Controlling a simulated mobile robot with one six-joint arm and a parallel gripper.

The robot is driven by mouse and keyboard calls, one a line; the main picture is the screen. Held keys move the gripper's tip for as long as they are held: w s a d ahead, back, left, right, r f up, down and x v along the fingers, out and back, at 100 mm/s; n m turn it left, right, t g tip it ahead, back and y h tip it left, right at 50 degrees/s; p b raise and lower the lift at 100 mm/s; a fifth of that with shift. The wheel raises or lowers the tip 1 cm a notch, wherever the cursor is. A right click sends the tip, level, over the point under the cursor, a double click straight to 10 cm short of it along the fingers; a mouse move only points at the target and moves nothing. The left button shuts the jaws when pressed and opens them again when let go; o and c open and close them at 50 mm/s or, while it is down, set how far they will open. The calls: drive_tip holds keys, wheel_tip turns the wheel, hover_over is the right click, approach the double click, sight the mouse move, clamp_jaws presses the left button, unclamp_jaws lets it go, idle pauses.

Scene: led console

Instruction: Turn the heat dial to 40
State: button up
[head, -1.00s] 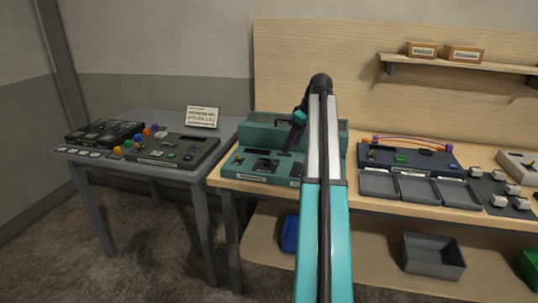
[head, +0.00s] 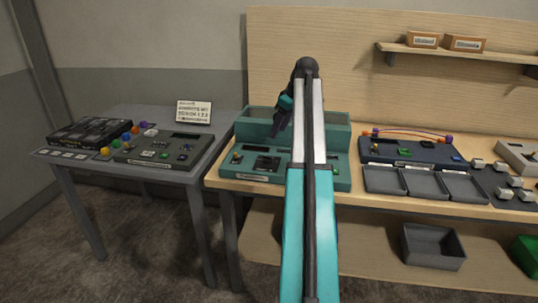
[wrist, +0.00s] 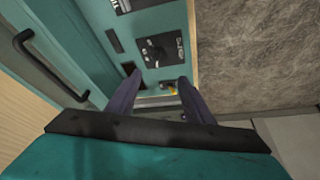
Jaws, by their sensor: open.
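A teal console (head: 226,172) stands on the wooden bench and also shows in the wrist view (wrist: 172,18). Its panel carries a black dial-like control (wrist: 155,50) on a dark plate, with print beside it too small to read. The same dark plate (head: 267,163) shows in the head view. I cannot tell for certain that this is the heat dial, nor its setting. My gripper (wrist: 158,82) is open and empty above the panel, its fingertips beside the dark plate. In the head view my gripper (head: 274,133) hangs over the console's back part.
A yellow knob (wrist: 172,87) sits between my fingers in the wrist view. A black handle (wrist: 22,40) sticks up from the console's rear box. A dark console (head: 185,160) stands on the left table; grey trays (head: 425,186) lie to the right.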

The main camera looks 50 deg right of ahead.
drive_tip(key=shift+d+f, duration=0.1)
drive_tip(key=shift+d, duration=0.05)
drive_tip(key=p, duration=0.3)
approach(267, 156)
drive_tip(key=shift+d+x, duration=0.15)
drive_tip(key=shift+x, duration=1.85)
drive_tip(key=shift+d+x, duration=0.1)
drive_tip(key=shift+x, duration=1.95)
drive_tip(key=shift+s+a, duration=0.15)
drive_tip(key=c, duration=1)
drive_tip(key=shift+a+f, duration=0.1)
drive_tip(key=shift+a, duration=0.25)
drive_tip(key=shift+d+m, duration=0.2)
drive_tip(key=shift+m, duration=0.1)
